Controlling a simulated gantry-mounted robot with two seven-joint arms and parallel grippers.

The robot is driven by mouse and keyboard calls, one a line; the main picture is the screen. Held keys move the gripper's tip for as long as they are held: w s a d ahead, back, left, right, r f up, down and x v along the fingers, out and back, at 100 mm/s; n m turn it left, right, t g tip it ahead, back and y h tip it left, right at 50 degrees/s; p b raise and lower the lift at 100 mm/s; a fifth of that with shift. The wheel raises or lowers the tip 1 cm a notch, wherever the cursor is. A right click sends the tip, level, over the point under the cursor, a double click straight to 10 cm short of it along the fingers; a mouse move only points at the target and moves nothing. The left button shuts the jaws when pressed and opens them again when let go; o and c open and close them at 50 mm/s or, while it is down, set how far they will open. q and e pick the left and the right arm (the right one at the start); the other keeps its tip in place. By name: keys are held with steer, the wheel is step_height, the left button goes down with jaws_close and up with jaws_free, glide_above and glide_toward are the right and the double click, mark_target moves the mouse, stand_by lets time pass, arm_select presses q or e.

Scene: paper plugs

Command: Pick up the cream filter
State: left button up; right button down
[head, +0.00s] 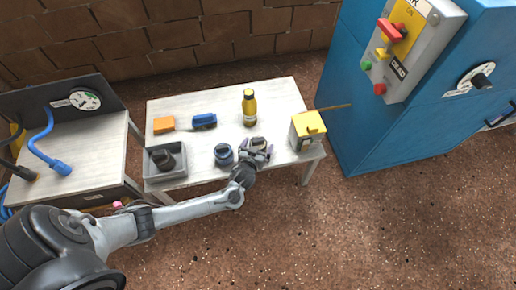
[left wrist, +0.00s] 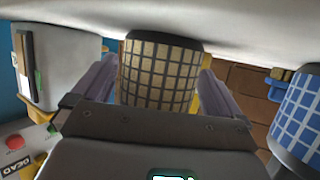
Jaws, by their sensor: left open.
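The cream filter (left wrist: 158,72), a cylinder with a dark grid and dark end caps, stands on the table between the fingers of my left gripper (left wrist: 155,95). In the head view the cream filter (head: 259,143) shows near the table's front edge, partly hidden by my left gripper (head: 256,152). The left gripper is open, with one purple-grey finger on each side of the filter. I cannot tell whether either finger touches it. My right gripper is not in view.
A blue filter (head: 224,155) stands close to the left of the gripper. A grey tray (head: 152,176) holding a dark part, an orange block (head: 164,125), a blue brush-like item (head: 204,121), a yellow bottle (head: 249,108) and a yellow-topped box (head: 308,130) share the table (head: 195,100).

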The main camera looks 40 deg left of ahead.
arm_select(q)
steer(key=shift+d, duration=0.15)
steer(key=c, duration=1)
steer(key=shift+r, duration=0.1)
